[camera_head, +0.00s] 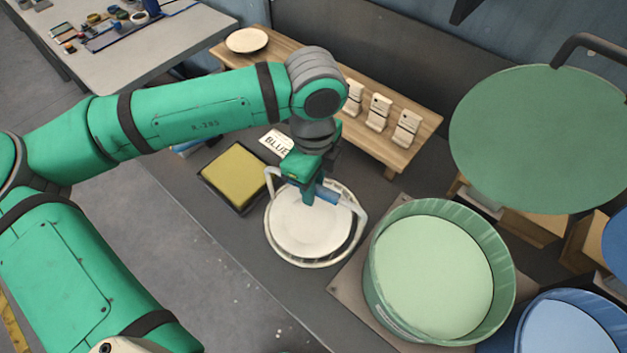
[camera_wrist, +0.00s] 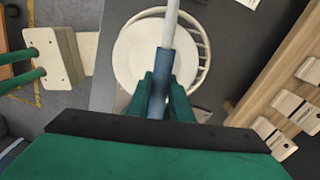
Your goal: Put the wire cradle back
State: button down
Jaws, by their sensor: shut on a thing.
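The wire cradle (camera_head: 268,240) is a round white wire basket with an arched handle over its top. The handle has a blue grip (camera_head: 329,195). A white plate (camera_head: 305,228) lies flat inside the cradle. My gripper (camera_head: 309,194) is above the plate, shut on the blue grip. In the wrist view the green fingers of my gripper (camera_wrist: 163,88) close on both sides of the blue grip, and the cradle's wire side (camera_wrist: 206,52) shows to the right. I cannot tell whether the cradle's bottom touches the dark counter.
A green tub (camera_head: 497,300) with pale green contents stands right of the cradle, with a blue tub (camera_head: 530,330) beyond. A green round lid (camera_head: 540,135) is raised. A yellow pad (camera_head: 240,175) and a "BLUE" card (camera_head: 275,143) lie left. A wooden rack (camera_head: 405,158) stands behind.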

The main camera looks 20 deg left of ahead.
jog(key=shift+f, duration=2.8)
jog(key=c, duration=1.5)
grip_release()
notch_tip(320, 180, up, 11)
jog(key=shift+w+f, duration=0.1)
